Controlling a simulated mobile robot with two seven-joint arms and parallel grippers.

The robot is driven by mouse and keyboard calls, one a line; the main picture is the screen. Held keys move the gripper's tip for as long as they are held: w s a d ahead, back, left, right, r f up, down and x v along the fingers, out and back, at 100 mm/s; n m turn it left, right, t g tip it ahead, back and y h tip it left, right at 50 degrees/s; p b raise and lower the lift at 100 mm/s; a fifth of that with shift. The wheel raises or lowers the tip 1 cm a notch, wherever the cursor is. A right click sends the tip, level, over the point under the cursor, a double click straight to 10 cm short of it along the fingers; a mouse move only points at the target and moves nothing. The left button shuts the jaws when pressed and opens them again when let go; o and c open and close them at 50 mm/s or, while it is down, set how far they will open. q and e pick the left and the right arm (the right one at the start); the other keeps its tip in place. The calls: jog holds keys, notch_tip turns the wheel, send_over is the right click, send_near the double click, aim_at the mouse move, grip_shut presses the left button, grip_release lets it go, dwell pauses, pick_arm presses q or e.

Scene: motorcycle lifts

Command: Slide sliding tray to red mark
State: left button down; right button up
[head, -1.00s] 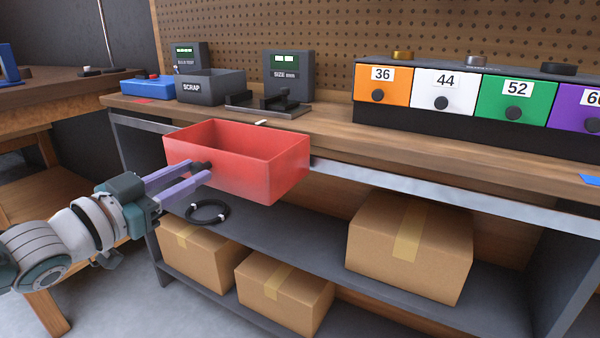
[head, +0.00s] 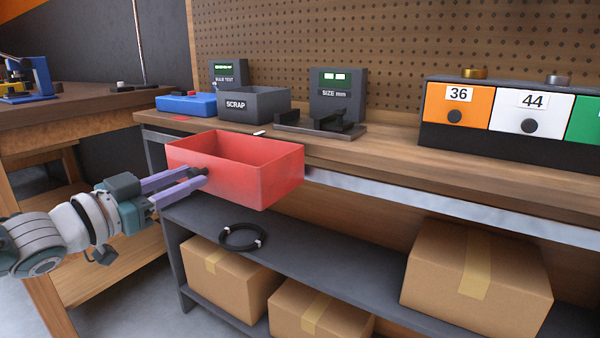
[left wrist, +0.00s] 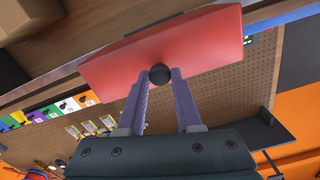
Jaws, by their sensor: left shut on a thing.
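The sliding tray is a red open box (head: 262,180) hanging at the front edge of the workbench on a metal rail (head: 430,208). A small white piece (head: 260,133) shows on the bench edge just behind the tray. The red mark (head: 183,118) is a flat patch on the bench top, left of that white piece and near the bench's left end. My left gripper (head: 203,175) is shut on the tray's black knob, at the tray's front. The left wrist view shows the knob (left wrist: 159,74) between the fingertips, with the tray (left wrist: 205,45) behind it. My right gripper is not in view.
A blue box (head: 186,104), a grey SCRAP bin (head: 253,105) and a size gauge (head: 337,95) stand on the bench. Numbered drawers (head: 510,115) are at right. The rail left of the tray looks clear.

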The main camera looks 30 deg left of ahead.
pick_arm(q)
jog(key=c, duration=0.6)
grip_release()
jog(key=shift+s, duration=0.15)
jog(key=shift+s+p, duration=0.35)
jog(key=shift+s, duration=0.05)
jog(key=s+p, duration=0.1)
jog(key=s, duration=0.5)
jog(key=s+p, duration=0.1)
jog(key=s, duration=0.2)
jog(key=shift+a+p, duration=0.3)
jog(key=shift+a, duration=0.05)
jog(key=shift+w, duration=0.1)
